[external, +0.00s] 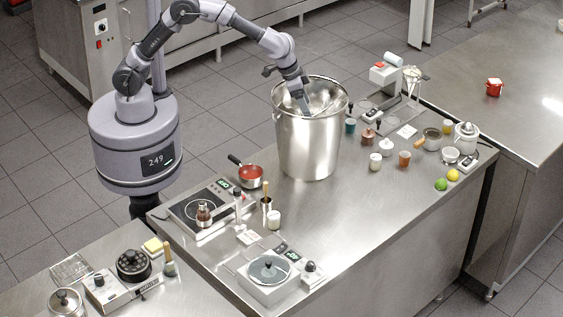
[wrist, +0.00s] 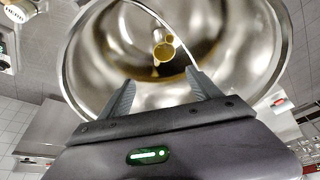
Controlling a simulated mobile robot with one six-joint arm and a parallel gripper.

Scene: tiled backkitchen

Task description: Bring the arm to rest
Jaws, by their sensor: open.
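My gripper (external: 305,108) reaches down over the mouth of a tall metal bucket (external: 308,150) on the steel counter. In the wrist view my gripper (wrist: 160,84) has its two fingers spread apart with nothing between them. The bucket's round rim (wrist: 283,50) fills most of that view. A small yellowish round object (wrist: 163,51) shows inside the bucket, beyond the fingertips. My arm arches from its base at the left over to the bucket. The fingertips are partly hidden in the external view.
A red pan (external: 250,175), a hot plate (external: 190,212) and a scale with a glass lid (external: 268,270) stand in front of the bucket. Several jars, a lime (external: 441,184) and a lemon (external: 453,175) stand to its right. The counter's front right is clear.

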